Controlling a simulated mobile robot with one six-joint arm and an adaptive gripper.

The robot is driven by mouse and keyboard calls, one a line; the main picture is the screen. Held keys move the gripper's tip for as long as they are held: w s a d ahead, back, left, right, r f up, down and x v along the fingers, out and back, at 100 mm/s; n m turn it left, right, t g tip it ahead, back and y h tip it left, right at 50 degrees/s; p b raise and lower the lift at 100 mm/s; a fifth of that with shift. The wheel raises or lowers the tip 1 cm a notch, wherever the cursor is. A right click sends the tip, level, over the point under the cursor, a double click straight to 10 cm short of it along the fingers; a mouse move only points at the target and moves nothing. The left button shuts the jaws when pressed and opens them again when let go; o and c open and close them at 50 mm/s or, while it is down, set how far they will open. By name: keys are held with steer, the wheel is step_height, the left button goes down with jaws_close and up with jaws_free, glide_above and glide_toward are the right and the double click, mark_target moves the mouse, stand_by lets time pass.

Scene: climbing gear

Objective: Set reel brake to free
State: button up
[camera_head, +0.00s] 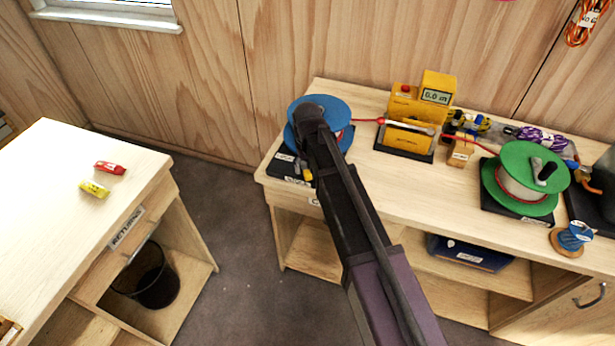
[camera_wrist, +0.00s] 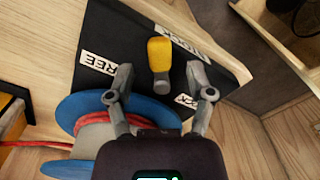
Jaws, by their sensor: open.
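The blue reel (camera_head: 335,108) stands on a black base plate (camera_head: 285,163) at the near left corner of the right bench. In the wrist view, its brake lever has a yellow handle (camera_wrist: 160,52) on a grey stem. The handle points toward the plate's outer edge, between the FREE label (camera_wrist: 98,63) on the left and another label (camera_wrist: 182,42), partly hidden and seemingly LOCK, on the upper right. My gripper (camera_wrist: 160,72) is open, its fingers on either side of the lever with visible gaps. In the head view my arm covers part of the reel.
A yellow measuring device (camera_head: 410,110) stands behind, with red rope (camera_head: 370,121) running from the blue reel to it. A green reel (camera_head: 523,180) and a small blue spool (camera_head: 574,237) are farther right. The left bench (camera_head: 60,220) stands apart across open floor.

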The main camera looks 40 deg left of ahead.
steer(key=shift+f+b, duration=1)
steer(key=shift+f, duration=0.3)
jaws_close()
